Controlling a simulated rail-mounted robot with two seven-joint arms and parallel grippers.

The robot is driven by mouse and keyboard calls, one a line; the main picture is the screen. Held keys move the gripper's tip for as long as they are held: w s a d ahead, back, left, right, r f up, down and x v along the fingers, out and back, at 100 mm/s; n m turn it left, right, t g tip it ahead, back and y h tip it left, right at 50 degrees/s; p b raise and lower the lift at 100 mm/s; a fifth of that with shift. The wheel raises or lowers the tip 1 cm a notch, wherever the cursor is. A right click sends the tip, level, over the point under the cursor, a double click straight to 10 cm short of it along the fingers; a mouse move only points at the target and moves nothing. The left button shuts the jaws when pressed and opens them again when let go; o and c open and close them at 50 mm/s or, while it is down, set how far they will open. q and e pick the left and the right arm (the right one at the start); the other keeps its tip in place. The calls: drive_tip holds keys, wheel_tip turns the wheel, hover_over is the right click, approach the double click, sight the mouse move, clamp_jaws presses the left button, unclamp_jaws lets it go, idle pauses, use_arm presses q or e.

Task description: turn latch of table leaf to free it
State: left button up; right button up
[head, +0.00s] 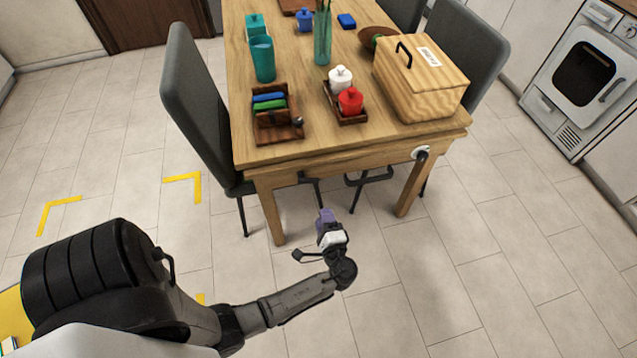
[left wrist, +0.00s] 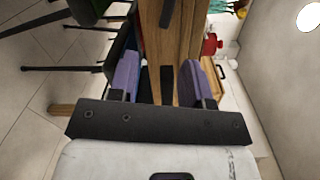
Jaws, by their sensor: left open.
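The wooden table (head: 320,145) stands ahead with its leaf hanging edge towards me. The latch (head: 421,153), a white round plate with a black handle, sits on the table's front at the right, above the right leg. My left gripper (head: 326,218) is below and left of the latch, in front of the table and apart from it. Its two purple fingers stand apart in the left wrist view (left wrist: 158,80), with the table's wood beyond them. A dark strip shows between the fingers there; I cannot tell what it is. My right gripper is out of view.
On the table stand a wooden box (head: 420,85), a tray (head: 345,112) with white and red jars, a wooden holder (head: 277,130) and a teal cup (head: 262,58). A grey chair (head: 195,105) stands at the left. The floor in front is clear.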

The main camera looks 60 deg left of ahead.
sight(315, 183)
use_arm(q)
drive_tip(key=shift+m, duration=0.4)
drive_tip(key=x, duration=0.4)
drive_tip(key=b+x, duration=0.1)
drive_tip(key=x, duration=0.4)
drive_tip(key=b+x, duration=0.1)
drive_tip(key=x, duration=0.4)
drive_tip(key=shift+w+d+r, duration=0.15)
drive_tip(key=shift+w+r, duration=0.1)
drive_tip(key=shift+w, duration=0.1)
drive_tip(key=shift+c, duration=0.3)
